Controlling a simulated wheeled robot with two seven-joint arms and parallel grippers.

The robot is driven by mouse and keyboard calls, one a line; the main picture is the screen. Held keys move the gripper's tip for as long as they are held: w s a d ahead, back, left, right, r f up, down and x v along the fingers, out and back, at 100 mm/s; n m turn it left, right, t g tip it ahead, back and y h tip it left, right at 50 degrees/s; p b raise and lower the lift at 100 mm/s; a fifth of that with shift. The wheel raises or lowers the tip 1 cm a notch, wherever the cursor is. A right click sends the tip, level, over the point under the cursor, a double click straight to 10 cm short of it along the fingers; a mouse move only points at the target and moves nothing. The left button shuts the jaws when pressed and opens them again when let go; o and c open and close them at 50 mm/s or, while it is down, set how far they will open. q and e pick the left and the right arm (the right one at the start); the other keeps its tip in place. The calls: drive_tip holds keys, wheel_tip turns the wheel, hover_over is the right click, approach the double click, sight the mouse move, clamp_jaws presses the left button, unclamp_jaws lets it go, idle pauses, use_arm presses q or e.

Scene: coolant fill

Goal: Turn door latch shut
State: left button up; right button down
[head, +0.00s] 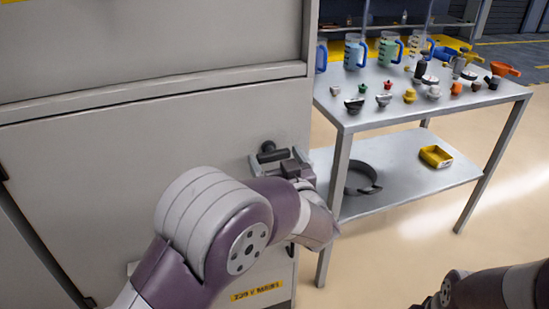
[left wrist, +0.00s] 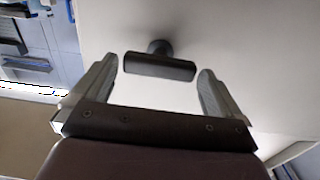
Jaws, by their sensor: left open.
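The door latch (head: 270,151) is a dark T-shaped handle near the right edge of the closed-looking grey cabinet door (head: 120,160). In the left wrist view the latch (left wrist: 158,67) stands out from the pale door, with its bar nearly level in that picture. My left gripper (head: 285,163) is at the latch in the head view. In the left wrist view its two fingers (left wrist: 158,80) are open, one on each side of the bar, with a gap at both ends. My right arm shows at the lower right of the head view, but its gripper's fingers cannot be made out.
A metal table (head: 420,105) stands right of the cabinet, holding several caps and blue-handled jugs (head: 355,52). Its lower shelf (head: 400,185) holds a dark round pan (head: 360,180) and a yellow tray (head: 436,156). The floor (head: 420,240) in front of the table is clear.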

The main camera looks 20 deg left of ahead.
use_arm(q)
drive_tip(key=shift+x, duration=1.15)
drive_tip(key=c, duration=0.8)
